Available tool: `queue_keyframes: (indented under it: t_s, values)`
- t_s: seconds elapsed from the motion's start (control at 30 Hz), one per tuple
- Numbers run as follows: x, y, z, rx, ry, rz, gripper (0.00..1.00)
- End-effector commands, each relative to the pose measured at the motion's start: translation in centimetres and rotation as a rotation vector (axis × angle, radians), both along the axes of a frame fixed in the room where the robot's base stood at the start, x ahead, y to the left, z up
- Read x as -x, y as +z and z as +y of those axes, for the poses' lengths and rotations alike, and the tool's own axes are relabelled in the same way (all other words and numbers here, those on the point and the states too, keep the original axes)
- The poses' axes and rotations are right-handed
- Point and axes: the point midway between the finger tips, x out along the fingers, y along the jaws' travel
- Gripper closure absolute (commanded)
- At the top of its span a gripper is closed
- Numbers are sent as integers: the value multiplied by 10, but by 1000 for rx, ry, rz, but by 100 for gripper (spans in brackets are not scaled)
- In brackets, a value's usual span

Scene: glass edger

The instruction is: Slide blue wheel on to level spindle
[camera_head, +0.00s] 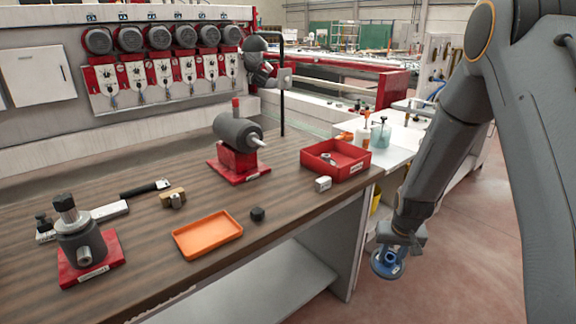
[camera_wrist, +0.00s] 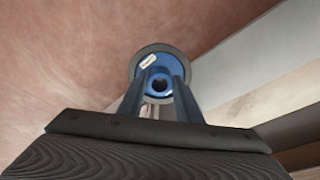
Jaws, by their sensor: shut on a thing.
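The blue wheel (camera_head: 386,265) hangs below my gripper (camera_head: 398,243), off the right end of the bench and above the floor. In the wrist view the blue wheel (camera_wrist: 163,67) has a grey rim, a pale label and a dark centre bore. Both fingers of my gripper (camera_wrist: 158,90) are shut on its hub. A grey motor (camera_head: 237,131) on a red base stands mid-bench, its pale level spindle (camera_head: 258,142) bare and pointing right. A second grey unit (camera_head: 80,240) on a red base at the front left has an upright post and a short stub. The wheel is apart from both.
The wooden bench (camera_head: 145,243) also holds an orange tray (camera_head: 207,235), a red bin (camera_head: 335,160), a small white block (camera_head: 323,184), a black knob (camera_head: 257,214) and a brown block (camera_head: 173,198). A black upright pole (camera_head: 282,100) stands behind the motor.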

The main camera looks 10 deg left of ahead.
Motion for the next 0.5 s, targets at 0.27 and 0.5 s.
queue_keyframes:
  t_s: [0.27, 0.5]
  values:
    - [-40, 7, 1, -2, -1, -148, 100]
    - [-45, 12, 0, 1, -2, -178, 100]
